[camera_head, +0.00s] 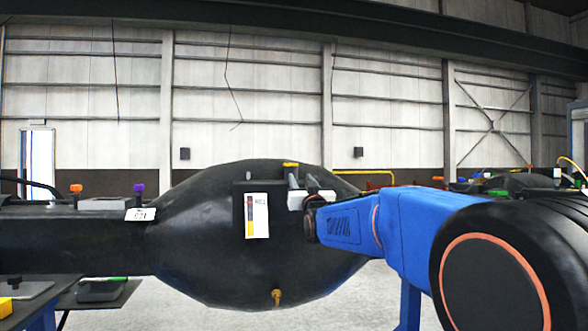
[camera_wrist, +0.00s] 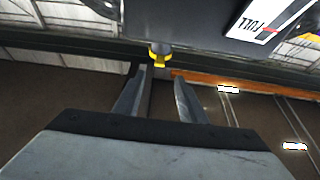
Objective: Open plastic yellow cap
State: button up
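The yellow cap (camera_head: 290,164) sits on top of the bulging black casting (camera_head: 205,230). In the wrist view the yellow cap (camera_wrist: 160,58) shows as a small knob with a grey face, at the edge of the dark casting (camera_wrist: 185,25). My gripper (camera_head: 301,182) is close to the cap, just below it in the head view. In the wrist view my gripper (camera_wrist: 161,82) is open, its two fingers apart with nothing between them. The cap lies just beyond the fingertips, roughly in line with the gap. No contact shows.
An orange cap (camera_head: 76,188) and a purple cap (camera_head: 138,188) stand on the casting's left arm. A white label (camera_head: 257,216) hangs on its front and a brass fitting (camera_head: 276,297) is low down. A table (camera_head: 100,300) stands at lower left. Open floor lies below the casting.

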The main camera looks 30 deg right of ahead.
jog(key=x, duration=1.1)
grip_shut()
